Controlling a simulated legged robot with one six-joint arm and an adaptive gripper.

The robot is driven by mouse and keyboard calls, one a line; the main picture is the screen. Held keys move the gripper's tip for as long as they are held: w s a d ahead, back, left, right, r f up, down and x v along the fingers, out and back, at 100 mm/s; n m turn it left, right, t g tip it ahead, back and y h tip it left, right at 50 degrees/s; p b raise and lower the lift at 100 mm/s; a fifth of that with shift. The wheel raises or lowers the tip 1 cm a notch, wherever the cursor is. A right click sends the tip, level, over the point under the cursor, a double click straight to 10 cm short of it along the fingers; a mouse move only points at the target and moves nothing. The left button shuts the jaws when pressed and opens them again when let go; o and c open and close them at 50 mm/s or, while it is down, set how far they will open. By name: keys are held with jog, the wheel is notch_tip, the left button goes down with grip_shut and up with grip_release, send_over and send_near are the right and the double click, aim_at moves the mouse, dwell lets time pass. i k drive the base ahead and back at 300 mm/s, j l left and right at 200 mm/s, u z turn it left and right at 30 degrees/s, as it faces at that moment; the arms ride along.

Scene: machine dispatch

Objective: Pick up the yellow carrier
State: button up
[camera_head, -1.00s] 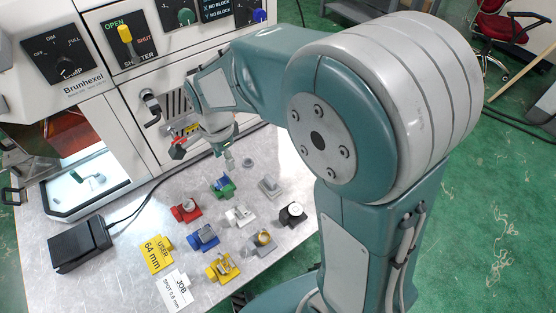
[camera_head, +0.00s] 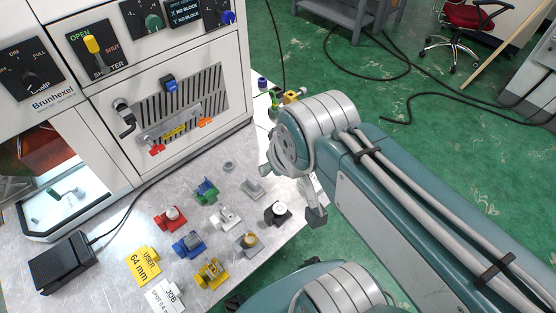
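The yellow carrier (camera_head: 211,274) stands on the metal table near its front edge, below the blue carrier (camera_head: 188,244) in the picture. It carries a small part on top and nothing touches it. My gripper (camera_head: 316,214) hangs at the table's right edge, right of the black carrier and well away from the yellow one. Only a grey part of it shows below my wrist, so its opening is hidden. I see nothing held in it.
Red (camera_head: 171,218), green (camera_head: 206,190), white (camera_head: 225,218), grey (camera_head: 248,244) and black (camera_head: 278,213) carriers stand close by. Yellow (camera_head: 142,266) and white (camera_head: 165,297) label cards lie left of the yellow carrier. The machine (camera_head: 180,105) rises behind; a black pedal (camera_head: 62,262) sits left.

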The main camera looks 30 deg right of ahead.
aim_at(213, 273)
jog(key=u, duration=1.35)
jog(key=k+j+u, duration=0.3)
